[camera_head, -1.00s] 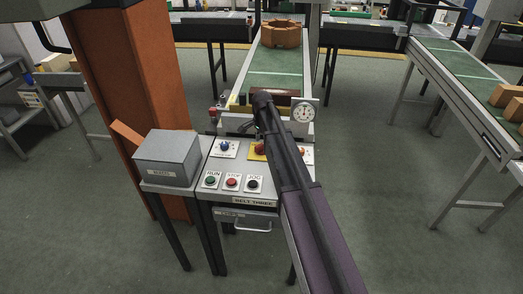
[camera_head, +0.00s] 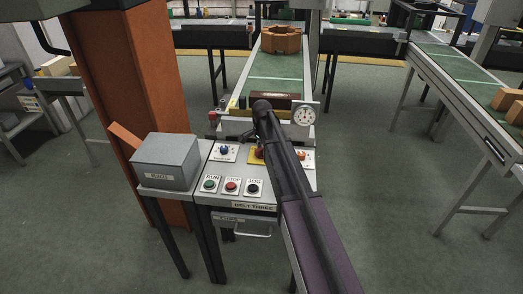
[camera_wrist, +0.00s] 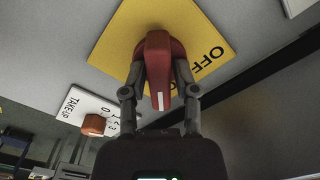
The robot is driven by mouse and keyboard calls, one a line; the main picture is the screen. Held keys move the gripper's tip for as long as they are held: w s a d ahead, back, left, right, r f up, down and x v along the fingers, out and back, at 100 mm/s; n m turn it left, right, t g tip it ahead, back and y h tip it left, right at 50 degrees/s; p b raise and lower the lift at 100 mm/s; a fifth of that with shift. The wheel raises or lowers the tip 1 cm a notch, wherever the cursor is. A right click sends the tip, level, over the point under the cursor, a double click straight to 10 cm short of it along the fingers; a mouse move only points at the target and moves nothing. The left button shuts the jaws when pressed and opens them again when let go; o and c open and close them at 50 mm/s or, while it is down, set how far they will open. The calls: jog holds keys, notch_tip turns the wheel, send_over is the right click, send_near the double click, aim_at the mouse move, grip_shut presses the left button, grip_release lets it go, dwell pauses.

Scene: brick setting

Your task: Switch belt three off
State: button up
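The belt three panel (camera_head: 274,190) stands at the near end of a green conveyor, labelled BELT THREE. Its yellow switch plate (camera_head: 256,156) is mostly hidden behind my arm. In the wrist view, the yellow plate (camera_wrist: 120,38) carries a red switch handle (camera_wrist: 158,62), with OFF printed to its right; another marking is partly covered by a finger. My gripper (camera_wrist: 159,72) has one finger along each side of the handle and appears closed on it. Green RUN (camera_head: 210,185), red STOP (camera_head: 232,186) and black JOG (camera_head: 253,187) buttons sit in front.
A grey box (camera_head: 165,162) stands left of the panel, beside an orange column (camera_head: 125,90). A blue knob (camera_head: 224,150) and a round dial (camera_head: 304,115) are near the switch. An orange take-up knob (camera_wrist: 94,124) shows in the wrist view. A brown octagonal piece (camera_head: 281,40) lies on the belt.

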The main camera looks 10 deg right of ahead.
grip_shut()
jog(key=shift+n, duration=0.5)
jog(key=n, duration=0.2)
jog(key=shift+n, duration=0.3)
jog(key=n, duration=1.4)
jog(key=shift+n, duration=0.3)
